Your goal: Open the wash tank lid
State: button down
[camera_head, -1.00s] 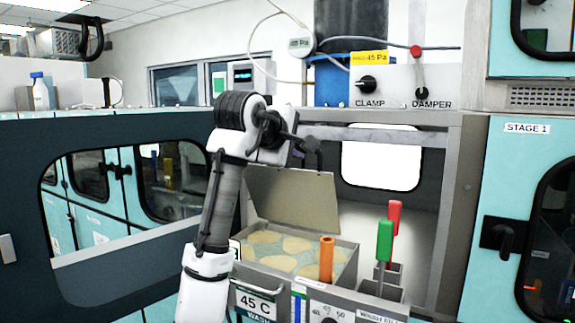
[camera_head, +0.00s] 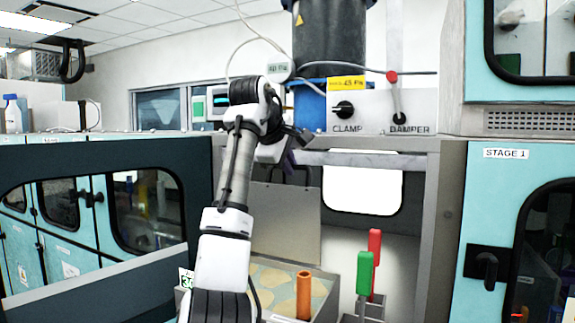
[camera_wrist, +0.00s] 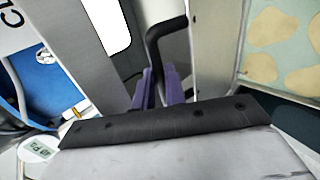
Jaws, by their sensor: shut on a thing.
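The wash tank lid (camera_head: 285,222) is a flat grey-beige panel standing nearly upright at the back of the wash tank in the head view. The wash tank (camera_head: 333,296) is open below it, with pale round shapes in the bath (camera_head: 272,284); my arm covers its left part. My gripper (camera_wrist: 160,84) has purple fingers, shut on the lid's black bent handle (camera_wrist: 160,34) in the wrist view. In the head view my gripper (camera_head: 288,165) is at the lid's top edge, partly hidden by my wrist. The lid also shows in the wrist view (camera_wrist: 213,45).
An orange handle (camera_head: 304,295) stands at the tank's front, with green (camera_head: 365,272) and red (camera_head: 375,250) handles to the right. The clamp and damper panel (camera_head: 372,110) is above my gripper. A metal frame post (camera_head: 430,225) bounds the right side.

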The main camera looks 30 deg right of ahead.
jog(key=shift+r, duration=0.35)
jog(key=c, duration=1.5)
grip_release()
jog(key=shift+s+a, duration=0.1)
jog(key=shift+a, duration=0.05)
jog(key=shift+o, duration=0.2)
jog(key=shift+f, duration=0.1)
